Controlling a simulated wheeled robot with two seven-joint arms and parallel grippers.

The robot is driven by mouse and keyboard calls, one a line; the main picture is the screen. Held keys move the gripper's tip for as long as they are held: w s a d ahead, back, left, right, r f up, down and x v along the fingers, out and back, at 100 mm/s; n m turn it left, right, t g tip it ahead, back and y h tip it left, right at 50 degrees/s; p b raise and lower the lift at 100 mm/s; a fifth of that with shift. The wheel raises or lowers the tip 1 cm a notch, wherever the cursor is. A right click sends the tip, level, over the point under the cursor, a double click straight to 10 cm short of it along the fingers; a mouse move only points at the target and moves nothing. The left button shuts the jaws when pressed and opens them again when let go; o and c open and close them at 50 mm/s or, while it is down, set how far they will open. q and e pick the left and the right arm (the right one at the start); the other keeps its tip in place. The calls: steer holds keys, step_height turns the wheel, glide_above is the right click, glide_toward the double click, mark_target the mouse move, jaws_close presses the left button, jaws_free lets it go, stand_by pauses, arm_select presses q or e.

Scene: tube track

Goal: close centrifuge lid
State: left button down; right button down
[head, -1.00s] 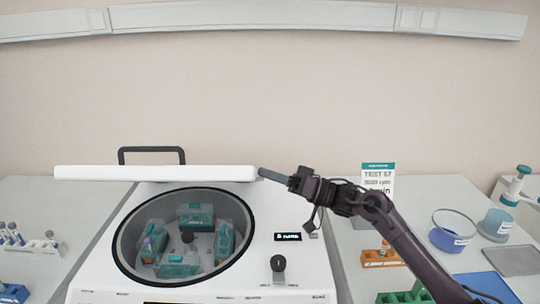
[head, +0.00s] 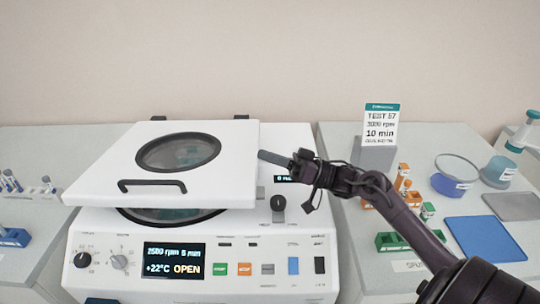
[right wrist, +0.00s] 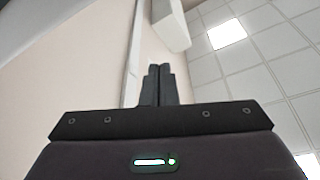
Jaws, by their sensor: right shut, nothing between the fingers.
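The white centrifuge (head: 100,250) stands in the middle of the head view. Its white lid (head: 100,165) has a round window and a dark handle (head: 152,187) at its front edge. The lid is tilted partly open above the bowl, and a strip of the dark bowl rim (head: 172,218) shows below its front edge. The display (head: 174,260) reads OPEN. My right gripper (head: 264,155) is shut and empty, with its fingertips at the lid's right edge; I cannot tell whether they touch. In the right wrist view the shut fingers (right wrist: 158,84) point up at a pale edge. My left gripper is not in view.
A tube rack (head: 35,191) is at the left. The wall behind is bare.

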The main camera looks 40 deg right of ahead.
step_height(320, 180, up, 20)
steer(key=b, duration=0.2)
stand_by(0.4)
